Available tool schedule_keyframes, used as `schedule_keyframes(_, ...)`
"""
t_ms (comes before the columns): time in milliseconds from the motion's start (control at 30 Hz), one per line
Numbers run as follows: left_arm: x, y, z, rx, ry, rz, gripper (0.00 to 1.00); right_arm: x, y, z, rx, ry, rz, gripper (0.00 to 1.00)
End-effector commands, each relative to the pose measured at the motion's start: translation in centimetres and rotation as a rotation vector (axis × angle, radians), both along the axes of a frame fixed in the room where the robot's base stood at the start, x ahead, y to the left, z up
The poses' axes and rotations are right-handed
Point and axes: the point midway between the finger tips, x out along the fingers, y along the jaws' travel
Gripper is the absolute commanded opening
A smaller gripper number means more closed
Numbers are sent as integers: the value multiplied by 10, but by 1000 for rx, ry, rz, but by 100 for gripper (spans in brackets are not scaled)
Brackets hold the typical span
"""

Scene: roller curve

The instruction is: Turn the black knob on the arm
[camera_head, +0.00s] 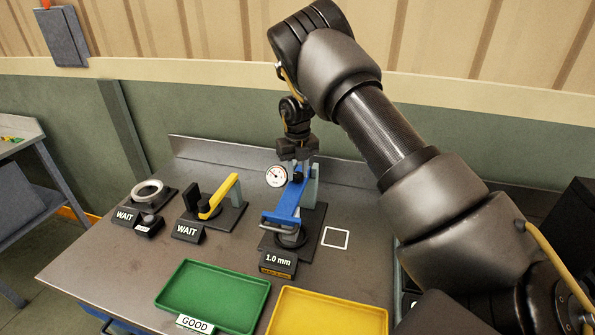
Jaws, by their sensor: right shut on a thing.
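The blue arm (287,203) belongs to a fixture on a black base on the table, slanting from a grey post at the back down to a round black part at the front. A white dial gauge (276,176) sits at the left of its upper end. My right gripper (297,160) points down at this upper end and is shut on the black knob, which the fingers mostly hide. How far the knob is turned cannot be seen. A "1.0 mm" sign (278,261) stands in front of the fixture. My left gripper is not in view.
Left of the fixture stand a yellow-armed fixture (219,197) and a ring on a base (147,191), both with "WAIT" signs. A green tray (213,296) marked "GOOD" and a yellow tray (328,312) lie at the front. A white square outline (336,238) marks bare table.

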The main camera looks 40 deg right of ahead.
Motion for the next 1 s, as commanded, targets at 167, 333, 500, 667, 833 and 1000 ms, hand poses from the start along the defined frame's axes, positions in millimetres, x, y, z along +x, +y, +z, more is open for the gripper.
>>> schedule_keyframes(167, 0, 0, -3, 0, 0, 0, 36, 1, -1, 0, -4, -2, 98, 7)
schedule_keyframes(333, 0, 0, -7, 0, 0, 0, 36, 1, 0, -1, -4, -1, 242, 7)
schedule_keyframes(500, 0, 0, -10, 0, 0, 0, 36, 1, -1, -1, -5, -1, 403, 7)
schedule_keyframes(667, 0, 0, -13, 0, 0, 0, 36, 1, -1, -1, -4, 0, 556, 7)
schedule_keyframes(833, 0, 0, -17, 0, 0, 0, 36, 1, 0, -1, -4, -1, 719, 7)
schedule_keyframes(1000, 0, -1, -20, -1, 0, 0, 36, 1, 0, -1, -3, 0, 881, 7)
